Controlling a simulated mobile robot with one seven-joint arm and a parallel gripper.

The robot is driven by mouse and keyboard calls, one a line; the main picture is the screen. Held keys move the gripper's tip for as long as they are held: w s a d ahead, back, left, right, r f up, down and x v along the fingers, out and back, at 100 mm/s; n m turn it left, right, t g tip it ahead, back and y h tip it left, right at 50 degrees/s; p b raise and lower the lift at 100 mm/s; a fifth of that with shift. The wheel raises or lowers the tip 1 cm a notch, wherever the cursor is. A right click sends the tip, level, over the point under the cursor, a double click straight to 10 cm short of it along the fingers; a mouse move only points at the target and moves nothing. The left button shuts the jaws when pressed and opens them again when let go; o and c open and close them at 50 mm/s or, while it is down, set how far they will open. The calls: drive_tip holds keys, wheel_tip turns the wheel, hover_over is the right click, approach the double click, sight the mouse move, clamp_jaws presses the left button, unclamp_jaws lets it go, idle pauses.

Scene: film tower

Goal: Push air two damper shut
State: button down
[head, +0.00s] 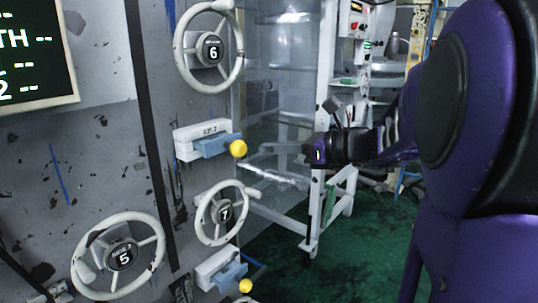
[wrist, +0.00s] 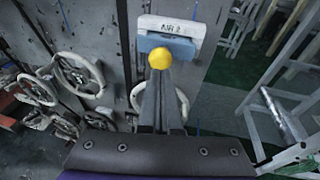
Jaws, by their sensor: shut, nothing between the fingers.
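The air two damper is a white box (head: 190,138) on the grey panel, with a blue lever (head: 212,147) ending in a yellow knob (head: 238,149). The wrist view shows its label, which reads like "AIR 2", on the white box (wrist: 172,26), with the blue lever (wrist: 180,46) and yellow knob (wrist: 160,56) below. My gripper (head: 266,148) is to the right of the knob, level with it. In the wrist view my gripper (wrist: 160,78) has its fingers together and empty, tips at the knob. I cannot tell whether they touch it.
Handwheel 6 (head: 183,45) is above the damper and handwheel 7 (head: 203,225) below it. Handwheel 5 (head: 91,257) is lower left. A second damper with a yellow knob (head: 245,286) is at the bottom. A white frame (head: 322,215) stands right, over green floor (head: 365,250).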

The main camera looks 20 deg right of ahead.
sight(244, 143)
drive_tip(key=shift+b+x, duration=0.4)
drive_tip(key=shift+x, duration=1.55)
drive_tip(key=shift+w+a+p, duration=0.25)
drive_tip(key=shift+w+a, duration=0.3)
drive_tip(key=shift+w, duration=0.2)
drive_tip(key=shift+w+a+p, duration=0.2)
drive_tip(key=shift+w+a, duration=0.35)
drive_tip(key=shift+w, duration=0.25)
